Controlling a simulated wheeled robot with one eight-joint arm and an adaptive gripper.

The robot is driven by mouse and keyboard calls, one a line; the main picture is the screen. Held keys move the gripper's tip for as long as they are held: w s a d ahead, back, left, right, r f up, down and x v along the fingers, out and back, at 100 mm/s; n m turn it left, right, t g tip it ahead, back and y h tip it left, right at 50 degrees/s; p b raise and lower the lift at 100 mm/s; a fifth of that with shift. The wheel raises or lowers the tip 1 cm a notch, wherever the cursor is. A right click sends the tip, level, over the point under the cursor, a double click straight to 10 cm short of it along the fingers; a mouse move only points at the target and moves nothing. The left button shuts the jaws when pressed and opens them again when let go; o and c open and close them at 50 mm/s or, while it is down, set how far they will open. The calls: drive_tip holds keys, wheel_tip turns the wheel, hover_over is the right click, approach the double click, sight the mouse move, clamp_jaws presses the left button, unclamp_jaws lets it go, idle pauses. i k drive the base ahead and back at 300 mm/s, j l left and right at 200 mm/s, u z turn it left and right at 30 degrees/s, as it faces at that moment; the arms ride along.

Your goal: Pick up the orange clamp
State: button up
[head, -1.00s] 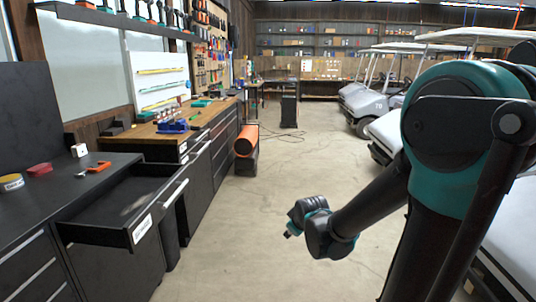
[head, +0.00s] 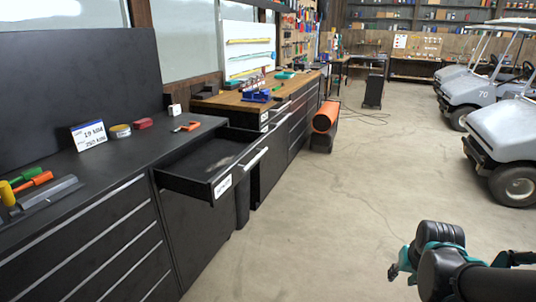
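A small orange item with a grey end (head: 187,127), which looks like the orange clamp, lies on the dark counter (head: 130,160) just left of the open drawer. Another orange item (head: 34,181) lies at the far left of the counter between green and yellow ones, and its kind is hard to tell. My gripper (head: 398,272) is at the lower right, over the open floor and far from the counter. Its fingers are small and partly hidden, so their opening is unclear. Nothing is seen held in it.
The open drawer (head: 221,186) juts out beside the orange item. A sign (head: 89,136), a yellow tape roll (head: 120,131), a red item (head: 143,123) and a white cube (head: 174,110) stand nearby. An orange cylinder (head: 327,116) stands farther back. Golf carts (head: 507,140) are right; the middle floor is clear.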

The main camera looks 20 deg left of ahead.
sight(195, 124)
drive_tip(key=j+u, duration=0.25)
drive_tip(key=u, duration=0.2)
drive_tip(key=i+j+u, duration=0.1)
drive_tip(key=u, duration=0.35)
drive_tip(key=i+j+u, duration=0.1)
drive_tip(key=j+u, duration=0.15)
drive_tip(key=u, duration=0.2)
